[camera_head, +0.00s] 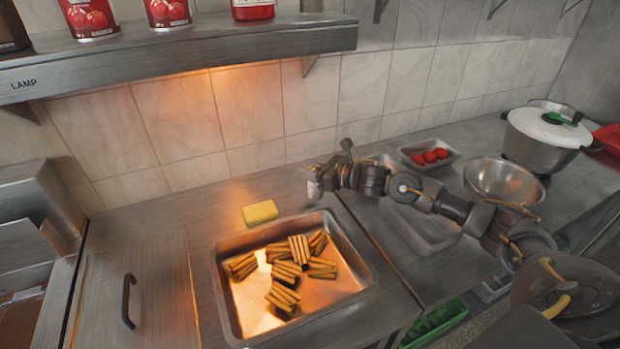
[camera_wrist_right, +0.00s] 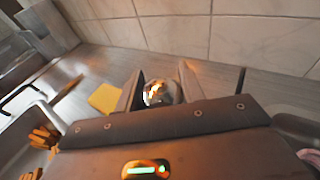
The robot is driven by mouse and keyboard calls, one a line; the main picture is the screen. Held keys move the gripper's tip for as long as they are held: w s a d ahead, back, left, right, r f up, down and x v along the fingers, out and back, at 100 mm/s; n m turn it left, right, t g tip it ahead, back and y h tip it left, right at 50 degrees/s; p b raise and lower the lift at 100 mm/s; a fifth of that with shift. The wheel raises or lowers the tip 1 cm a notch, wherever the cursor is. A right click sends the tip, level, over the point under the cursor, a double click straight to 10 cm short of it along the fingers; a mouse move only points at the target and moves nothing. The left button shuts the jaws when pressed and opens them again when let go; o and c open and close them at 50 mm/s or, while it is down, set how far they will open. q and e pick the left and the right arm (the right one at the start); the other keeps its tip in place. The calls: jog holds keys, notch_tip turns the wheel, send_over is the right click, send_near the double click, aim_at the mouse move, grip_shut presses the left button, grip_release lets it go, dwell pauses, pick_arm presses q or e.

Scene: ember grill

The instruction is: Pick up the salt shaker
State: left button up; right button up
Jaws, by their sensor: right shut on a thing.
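The salt shaker (camera_head: 314,184) is a small pale cylinder at the tip of my right gripper (camera_head: 325,178) in the head view. My right gripper is shut on it, above the counter behind the steel tray. In the right wrist view the shaker's shiny metal top (camera_wrist_right: 158,92) sits between the two fingers of the gripper (camera_wrist_right: 160,90). Most of the shaker's body is hidden there by the gripper. Whether its base touches the counter I cannot tell. My left gripper is not in view.
A steel tray (camera_head: 228,310) with several grilled pieces lies in front. A yellow block (camera_head: 260,213) lies behind it. A small tray (camera_head: 412,150) of red tomatoes, a steel bowl (camera_head: 503,180) and a lidded pot (camera_head: 541,143) stand to the right. A shelf (camera_head: 180,52) with red cans hangs above.

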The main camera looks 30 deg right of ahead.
jog(key=s+a+r+b, duration=0.3)
jog(key=s+a+r, duration=0.3)
jog(key=s+r, duration=0.5)
jog(key=shift+s, duration=0.8)
jog(key=o, duration=0.5)
jog(key=c, duration=0.5)
